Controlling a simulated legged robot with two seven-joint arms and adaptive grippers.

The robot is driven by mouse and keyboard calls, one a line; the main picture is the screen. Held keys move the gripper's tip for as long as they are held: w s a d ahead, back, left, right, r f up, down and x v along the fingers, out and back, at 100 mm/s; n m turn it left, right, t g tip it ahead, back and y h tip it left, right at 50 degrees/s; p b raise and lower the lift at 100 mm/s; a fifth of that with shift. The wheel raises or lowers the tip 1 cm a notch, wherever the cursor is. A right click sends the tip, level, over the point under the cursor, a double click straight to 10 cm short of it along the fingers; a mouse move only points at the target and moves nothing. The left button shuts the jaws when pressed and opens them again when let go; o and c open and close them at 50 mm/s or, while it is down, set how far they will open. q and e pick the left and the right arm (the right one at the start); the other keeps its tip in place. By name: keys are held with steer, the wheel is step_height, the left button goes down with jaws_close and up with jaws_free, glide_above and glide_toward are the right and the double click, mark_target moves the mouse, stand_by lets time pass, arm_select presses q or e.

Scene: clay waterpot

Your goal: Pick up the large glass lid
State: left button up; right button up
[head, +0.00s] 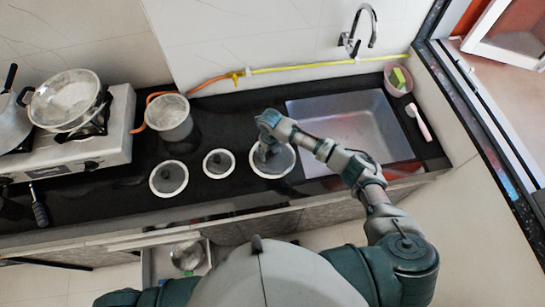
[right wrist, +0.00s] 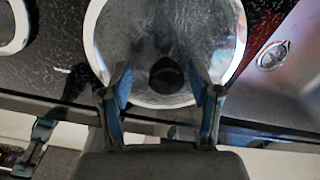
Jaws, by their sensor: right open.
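The large glass lid (head: 284,168) lies flat on the black counter, left of the sink. It is round, with a pale rim and a dark knob. My right gripper (head: 264,151) is over it and hides part of it. In the right wrist view, the lid (right wrist: 165,30) fills the upper middle and its black knob (right wrist: 166,76) shows between the fingertips. The right gripper (right wrist: 158,82) is open, one finger on each side of the knob. I cannot tell whether the fingers touch it. My left gripper is not in view.
Two smaller lids, one in the middle (head: 219,163) and one on the left (head: 169,178), lie beside it. A grey pot (head: 169,117) stands behind them. The stove (head: 105,140) is at left, the sink (head: 355,125) at right. An open drawer (head: 150,265) juts out below the counter.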

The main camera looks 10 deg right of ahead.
steer(key=shift+a, duration=0.1)
steer(key=c, duration=1.1)
steer(key=shift+d, duration=0.45)
jaws_close()
steer(key=shift+d+r, duration=0.2)
steer(key=shift+r, duration=0.3)
steer(key=r, duration=0.1)
steer(key=s+r, duration=0.1)
steer(key=shift+a+r, duration=0.1)
steer(key=shift+r, duration=0.25)
steer(key=s+a, duration=0.2)
steer(key=s, duration=0.2)
steer(key=s+a+r, duration=0.1)
steer(key=s+a, duration=0.2)
steer(key=s, duration=0.2)
steer(key=s+a+b, duration=0.1)
steer(key=s+a, duration=0.1)
steer(key=s, duration=0.2)
steer(key=shift+s+a+r, duration=0.15)
steer(key=shift+s+r, duration=0.05)
steer(key=shift+s, duration=0.05)
steer(key=shift+d, duration=0.25)
